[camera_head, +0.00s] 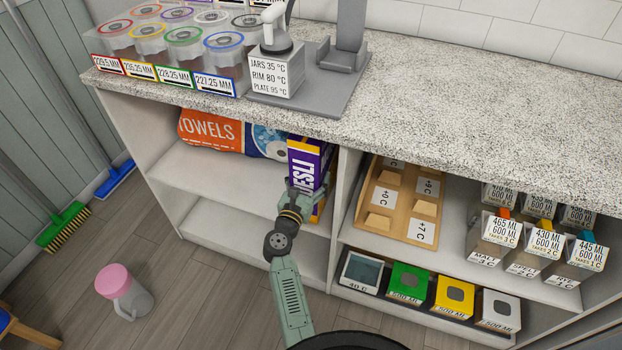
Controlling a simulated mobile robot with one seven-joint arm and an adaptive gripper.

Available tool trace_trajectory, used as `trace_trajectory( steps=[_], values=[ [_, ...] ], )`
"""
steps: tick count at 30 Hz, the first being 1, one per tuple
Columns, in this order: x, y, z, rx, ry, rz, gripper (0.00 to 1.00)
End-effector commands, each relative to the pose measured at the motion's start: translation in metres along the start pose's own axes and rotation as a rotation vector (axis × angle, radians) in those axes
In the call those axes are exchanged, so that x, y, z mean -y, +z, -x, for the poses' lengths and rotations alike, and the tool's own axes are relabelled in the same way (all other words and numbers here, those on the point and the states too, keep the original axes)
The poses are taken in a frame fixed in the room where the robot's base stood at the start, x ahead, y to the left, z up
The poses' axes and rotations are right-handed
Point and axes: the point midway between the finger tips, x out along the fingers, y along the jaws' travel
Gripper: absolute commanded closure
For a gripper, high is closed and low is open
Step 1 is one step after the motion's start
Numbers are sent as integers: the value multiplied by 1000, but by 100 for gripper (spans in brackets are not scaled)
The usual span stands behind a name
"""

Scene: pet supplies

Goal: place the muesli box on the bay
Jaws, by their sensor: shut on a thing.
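The muesli box (303,166) is purple with white lettering and an orange-yellow part low on its right side. It stands at the right end of the left shelf bay (215,178), close to the upright divider. My gripper (297,196) is at the front of the box and shut on it. The fingertips are small and partly hidden by my wrist. The lower part of the box is partly covered by my arm, so I cannot tell whether its base touches the shelf.
An orange towels pack (209,132) lies at the back of the same bay. The granite counter (420,95) overhangs the shelf. A wooden tray (398,203) and labelled containers fill the right bay. A pink-lidded jug (124,290) stands on the floor. The bay's left-middle surface is clear.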

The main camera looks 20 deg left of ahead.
Motion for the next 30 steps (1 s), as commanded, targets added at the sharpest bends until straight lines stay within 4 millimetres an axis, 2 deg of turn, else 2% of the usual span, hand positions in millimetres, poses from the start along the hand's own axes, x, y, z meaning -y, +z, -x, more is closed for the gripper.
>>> trace_trajectory(
  steps=[2, 3, 12, 23, 26, 30],
  values=[
    [0, 0, 0, -2, 0, 0, 78],
    [1, -2, 0, -5, -1, 1, 25],
    [0, -1, 0, -3, -1, 0, 5],
    [0, -1, 2, -3, 0, 0, 5],
    [0, -1, 10, -2, 1, 1, 5],
    [1, -3, 36, -4, 1, 0, 5]
  ],
)
